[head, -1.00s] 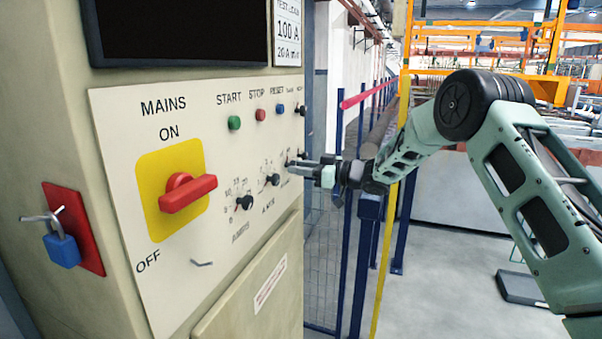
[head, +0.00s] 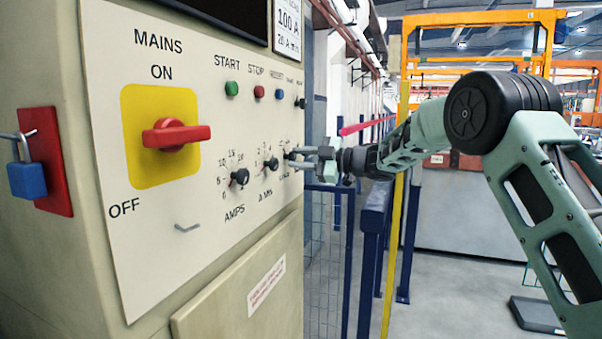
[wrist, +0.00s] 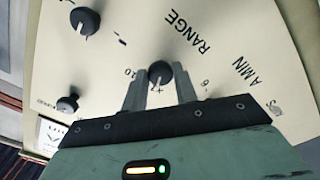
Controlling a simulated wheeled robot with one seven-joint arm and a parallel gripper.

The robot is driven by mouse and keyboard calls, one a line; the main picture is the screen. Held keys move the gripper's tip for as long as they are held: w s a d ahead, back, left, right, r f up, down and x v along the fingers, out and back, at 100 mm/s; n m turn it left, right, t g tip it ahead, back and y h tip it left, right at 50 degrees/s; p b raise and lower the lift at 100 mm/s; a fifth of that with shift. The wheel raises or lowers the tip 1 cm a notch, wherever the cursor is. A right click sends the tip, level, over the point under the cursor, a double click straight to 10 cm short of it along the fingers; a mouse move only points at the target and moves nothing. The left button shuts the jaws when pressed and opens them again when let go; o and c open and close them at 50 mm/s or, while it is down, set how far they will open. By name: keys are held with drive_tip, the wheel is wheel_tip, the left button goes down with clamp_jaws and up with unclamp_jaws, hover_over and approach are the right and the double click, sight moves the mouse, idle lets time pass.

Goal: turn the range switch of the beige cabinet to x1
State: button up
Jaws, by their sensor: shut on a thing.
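The beige cabinet (head: 75,255) fills the left of the head view, with a pale control panel. The range switch (wrist: 160,72) is a small black knob above the printed word RANGE, which appears upside down in the wrist view. A "10" is printed beside it; its other marks and pointer direction are hard to read. In the head view the switch (head: 288,155) is the rightmost of three lower knobs. My gripper (wrist: 159,82) is shut on it, one finger on each side. My gripper also shows at the panel's right edge in the head view (head: 308,160).
The AMPS knob (head: 239,177) and A MIN knob (head: 270,164) are left of my gripper. The red MAINS handle (head: 176,135) and blue padlock (head: 27,180) are further left. Blue posts (head: 372,240) and a yellow post (head: 396,240) stand right of the cabinet.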

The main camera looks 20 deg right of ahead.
drive_tip(key=shift+f+n+b, duration=0.1)
drive_tip(key=shift+n+b, duration=0.65)
drive_tip(key=shift+n, duration=0.05)
drive_tip(key=o, duration=1)
drive_tip(key=shift+c, duration=0.2)
drive_tip(key=b+v, duration=0.4)
drive_tip(key=v, duration=1.3)
drive_tip(key=shift+s+d, duration=0.15)
drive_tip(key=shift+d, duration=0.05)
